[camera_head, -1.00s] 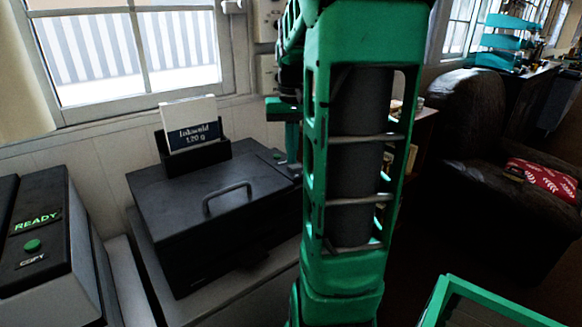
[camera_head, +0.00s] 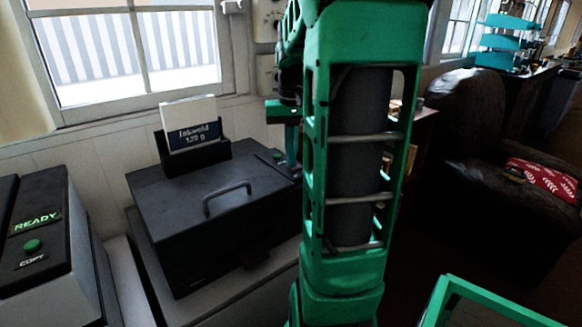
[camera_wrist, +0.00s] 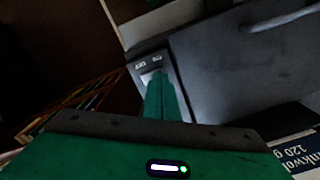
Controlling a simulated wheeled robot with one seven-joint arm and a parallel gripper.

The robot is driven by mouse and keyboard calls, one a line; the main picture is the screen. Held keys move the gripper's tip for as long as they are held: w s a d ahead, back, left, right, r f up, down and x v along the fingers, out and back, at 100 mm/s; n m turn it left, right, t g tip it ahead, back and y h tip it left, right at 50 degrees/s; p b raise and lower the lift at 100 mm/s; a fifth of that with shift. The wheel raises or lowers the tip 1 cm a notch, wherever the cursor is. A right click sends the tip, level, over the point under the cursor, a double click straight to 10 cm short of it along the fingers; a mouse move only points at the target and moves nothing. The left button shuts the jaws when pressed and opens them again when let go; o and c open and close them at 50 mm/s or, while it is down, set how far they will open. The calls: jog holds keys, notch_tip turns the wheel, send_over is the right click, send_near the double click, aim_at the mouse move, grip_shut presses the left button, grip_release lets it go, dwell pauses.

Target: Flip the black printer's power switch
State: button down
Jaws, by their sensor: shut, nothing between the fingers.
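The black printer (camera_head: 170,200) is a dark box with a grey handle on its lid, on a light surface below the window. My gripper (camera_head: 292,165) is over its far right corner, partly hidden by my arm. In the wrist view my gripper (camera_wrist: 158,78) is shut and empty, its green fingertips at a grey switch panel (camera_wrist: 178,80) along the printer's edge. The panel has two small pale labels. The fingers cover much of it, so I cannot tell the switch's position or whether they touch it. The printer's dark body (camera_wrist: 235,65) fills the right side there.
A card holder (camera_head: 195,155) with a paper-weight card stands on the printer lid. A copier (camera_head: 40,240) with a READY display and green button is at left. A brown armchair (camera_head: 480,150) is at right. Books (camera_wrist: 75,105) show left in the wrist view.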

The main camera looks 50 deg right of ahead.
jog(key=shift+f, duration=0.4)
notch_tip(320, 180, up, 7)
dwell(1.2)
dwell(0.5)
jog(key=s+a+f+n, duration=0.2)
jog(key=s+a+f, duration=1.1)
jog(key=a, duration=0.3)
jog(key=shift+s+a, duration=0.2)
jog(key=shift+s, duration=0.15)
jog(key=shift+f, duration=0.1)
